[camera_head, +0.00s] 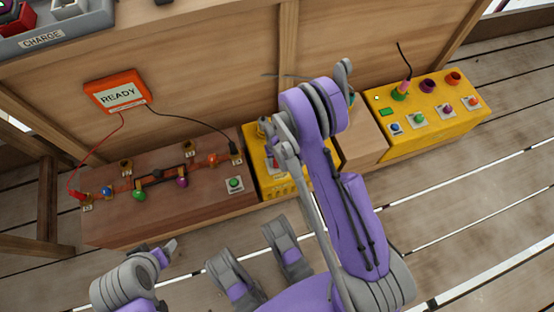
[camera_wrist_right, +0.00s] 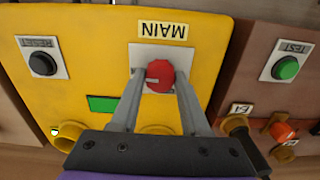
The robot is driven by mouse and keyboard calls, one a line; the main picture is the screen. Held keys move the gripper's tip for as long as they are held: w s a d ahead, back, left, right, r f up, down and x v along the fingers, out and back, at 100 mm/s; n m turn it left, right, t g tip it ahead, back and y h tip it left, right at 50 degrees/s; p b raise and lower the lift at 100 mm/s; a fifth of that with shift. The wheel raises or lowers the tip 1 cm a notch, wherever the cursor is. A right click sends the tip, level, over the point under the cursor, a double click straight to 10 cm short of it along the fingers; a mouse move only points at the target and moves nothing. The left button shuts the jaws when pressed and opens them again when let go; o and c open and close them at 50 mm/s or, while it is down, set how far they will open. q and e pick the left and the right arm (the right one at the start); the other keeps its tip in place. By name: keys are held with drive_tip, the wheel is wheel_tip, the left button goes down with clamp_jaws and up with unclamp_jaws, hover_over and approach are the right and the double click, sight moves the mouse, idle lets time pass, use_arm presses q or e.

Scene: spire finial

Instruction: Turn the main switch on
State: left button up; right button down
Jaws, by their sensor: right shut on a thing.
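The main switch is a round red knob (camera_wrist_right: 160,76) on a pale plate under an upside-down MAIN label (camera_wrist_right: 163,29) in the right wrist view. A pale mark on the knob points left in that view. My right gripper (camera_wrist_right: 159,78) has one finger on each side of the knob and is shut on it.
A black button (camera_wrist_right: 43,64) and a dark green window (camera_wrist_right: 103,104) sit on the same yellow box. A brown board (camera_head: 120,222) with a green TEST button (camera_head: 235,184) stands left of it. An orange READY box (camera_head: 118,92) hangs above. Another yellow box (camera_head: 440,128) stands at right.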

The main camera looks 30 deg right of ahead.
drive_tip(key=shift+c, duration=1.9)
unclamp_jaws()
wheel_tip(320, 180, up, 11)
drive_tip(key=p, duration=0.3)
